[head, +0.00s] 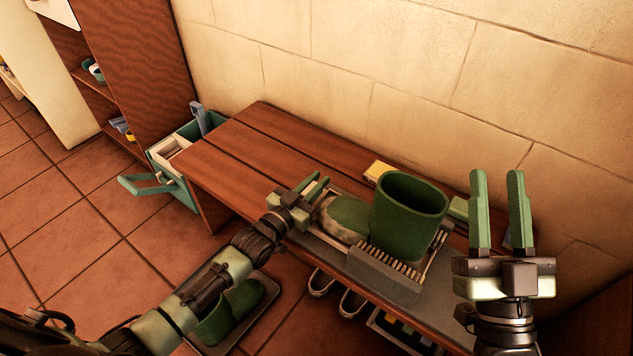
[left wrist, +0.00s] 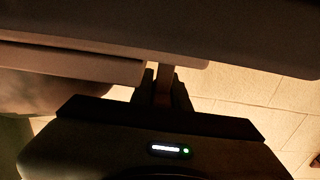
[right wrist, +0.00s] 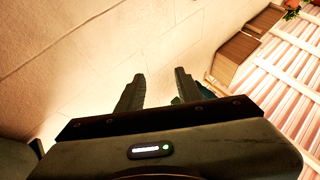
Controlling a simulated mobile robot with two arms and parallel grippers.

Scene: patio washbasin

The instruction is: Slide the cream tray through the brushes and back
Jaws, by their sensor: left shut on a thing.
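The brushes (head: 392,262) show as a row of pale bristles beside the boot. The cream tray is mostly hidden under the boot; a pale frame edge (head: 438,240) shows at the right. My left gripper (head: 318,186) is shut at the toe end of the unit, apparently on the tray's end; the exact grip is hidden. My right gripper (head: 498,183) is open, empty and raised at the right.
The wooden bench (head: 250,150) stands against a stone wall, its left part clear. A yellow block (head: 378,171) lies behind the boot. A teal bin (head: 178,150) stands at the bench's left end. Green footwear (head: 232,306) lies on a floor mat below my left arm.

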